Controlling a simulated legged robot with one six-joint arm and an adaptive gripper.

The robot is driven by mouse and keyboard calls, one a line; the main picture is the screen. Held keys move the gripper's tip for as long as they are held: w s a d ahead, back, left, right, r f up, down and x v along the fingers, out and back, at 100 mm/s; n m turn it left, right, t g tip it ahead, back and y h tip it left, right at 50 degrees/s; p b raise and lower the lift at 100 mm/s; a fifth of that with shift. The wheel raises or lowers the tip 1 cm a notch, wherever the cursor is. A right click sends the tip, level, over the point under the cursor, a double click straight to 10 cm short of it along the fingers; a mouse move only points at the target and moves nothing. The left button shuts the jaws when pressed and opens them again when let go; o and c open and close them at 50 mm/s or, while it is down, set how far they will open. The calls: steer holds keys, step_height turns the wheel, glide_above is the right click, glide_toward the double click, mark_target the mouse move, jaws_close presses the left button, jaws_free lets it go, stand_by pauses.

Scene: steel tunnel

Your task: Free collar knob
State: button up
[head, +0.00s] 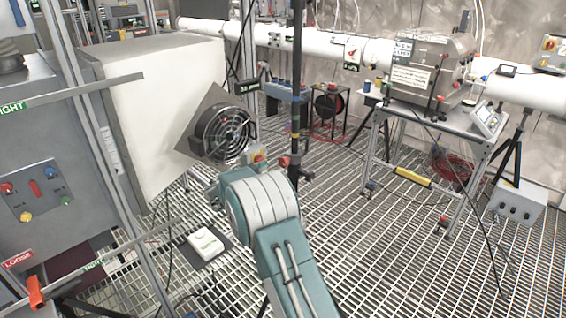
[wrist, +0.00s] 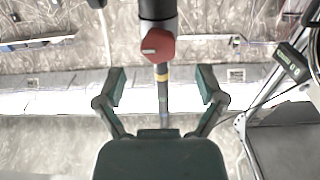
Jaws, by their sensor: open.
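The collar knob (wrist: 158,46) is red, with a pale mark on its face. In the wrist view it sits at the lower end of a dark collar (wrist: 157,10), in front of a thin pole (wrist: 162,97). My gripper (wrist: 161,86) is open and empty. Its two green fingers stand left and right of the pole's line in the picture, with the knob just above and between the fingertips. I cannot tell the depth between them.
A fan (head: 224,132) stands left of the pole, before a large white box (head: 150,95). A metal-framed table (head: 440,117) with a grey machine stands right. A white pipe (head: 320,45) runs behind. Grated floor (head: 370,265) is open at the lower right.

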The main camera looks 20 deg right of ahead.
mark_target(282, 162)
steer(key=x, duration=0.5)
steer(key=shift+c, duration=0.3)
steer(key=c, duration=1.1)
